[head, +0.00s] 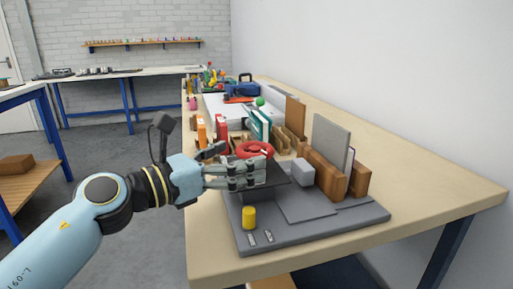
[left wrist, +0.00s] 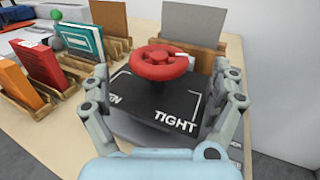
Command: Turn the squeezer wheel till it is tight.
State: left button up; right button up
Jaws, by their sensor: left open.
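The squeezer wheel is a red ring-shaped handwheel (left wrist: 158,64) with a white mark on its right side, above a black plate (left wrist: 150,100) lettered "TIGHT" at the right and partly hidden letters at the left. In the head view the red wheel (head: 255,149) shows just behind my left gripper's fingers. My left gripper (head: 262,176) reaches in from the left, open and empty. In the left wrist view its fingers (left wrist: 165,82) stand apart on both sides of the plate, with the wheel ahead between them. Contact with the wheel cannot be made out. My right gripper is not in view.
Red, orange and green books in wooden holders stand behind and left. The bench's front right is clear; a white wall borders its right side.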

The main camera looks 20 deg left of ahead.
aim_at(255, 147)
pick_arm(q)
jog(key=x, duration=0.5)
jog(key=shift+w, duration=0.1)
jog(key=c, duration=1.1)
jog(key=shift+c, duration=0.2)
dwell(0.3)
jog(key=o, duration=1.1)
jog(key=shift+o, duration=0.2)
jog(key=shift+a, duration=0.1)
jog(key=v, duration=1.2)
